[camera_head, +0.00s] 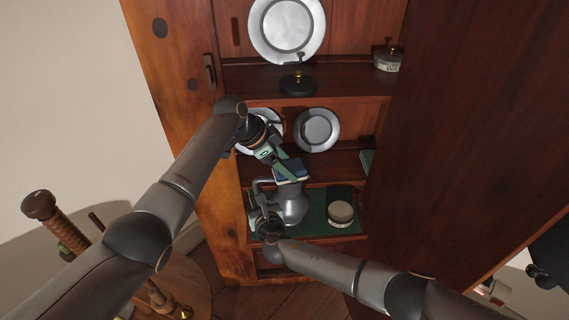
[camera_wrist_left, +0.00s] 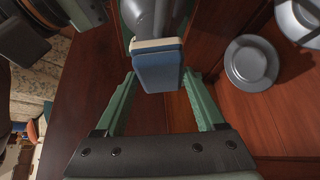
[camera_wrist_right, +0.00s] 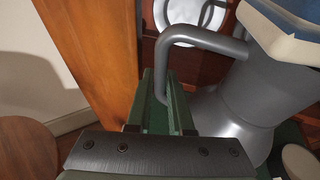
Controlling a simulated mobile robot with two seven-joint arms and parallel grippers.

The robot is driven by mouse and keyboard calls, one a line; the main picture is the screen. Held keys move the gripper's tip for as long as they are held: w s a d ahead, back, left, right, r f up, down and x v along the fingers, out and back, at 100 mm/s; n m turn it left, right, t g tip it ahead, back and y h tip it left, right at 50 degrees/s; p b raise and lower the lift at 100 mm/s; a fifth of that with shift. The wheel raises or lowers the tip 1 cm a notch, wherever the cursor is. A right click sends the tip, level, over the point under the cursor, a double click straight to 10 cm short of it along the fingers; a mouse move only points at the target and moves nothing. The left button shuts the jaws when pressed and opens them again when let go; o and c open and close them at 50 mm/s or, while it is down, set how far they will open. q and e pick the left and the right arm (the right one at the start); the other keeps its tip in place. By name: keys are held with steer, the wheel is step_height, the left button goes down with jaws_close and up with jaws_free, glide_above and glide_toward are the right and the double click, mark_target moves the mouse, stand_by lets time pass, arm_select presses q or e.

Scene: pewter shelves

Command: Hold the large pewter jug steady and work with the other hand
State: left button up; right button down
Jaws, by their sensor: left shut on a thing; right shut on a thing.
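The large pewter jug (camera_head: 292,207) stands upright on the green-lined lower shelf of the cabinet. My right gripper (camera_wrist_right: 162,85) is shut on the jug's handle (camera_wrist_right: 200,38), at its outer side; the head view shows that arm reaching in from the right. My left gripper (camera_wrist_left: 160,78) is shut on a blue and cream pad (camera_wrist_left: 158,68), with a finger on either side. The pad (camera_head: 291,171) is at the jug's upper part; the right wrist view also shows it there (camera_wrist_right: 285,28). The pad hides the jug's mouth, and I cannot tell whether they touch.
A round tin (camera_head: 340,212) stands right of the jug on the green lining (camera_head: 318,226). Pewter plates (camera_head: 317,130) lean on the shelf above, and a larger plate (camera_head: 287,28) is higher up. A dark cabinet door (camera_head: 455,130) closes off the right side.

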arm_select(q)
steer(key=shift+w+d+f, duration=0.1)
steer(key=shift+d, duration=0.6)
steer(key=shift+s+a, duration=0.2)
steer(key=shift+a, duration=0.9)
steer(key=shift+w+d, duration=0.2)
steer(key=shift+d, duration=0.9)
steer(key=shift+s+a, duration=0.25)
steer(key=shift+a, duration=0.85)
steer(key=shift+r, duration=3.6)
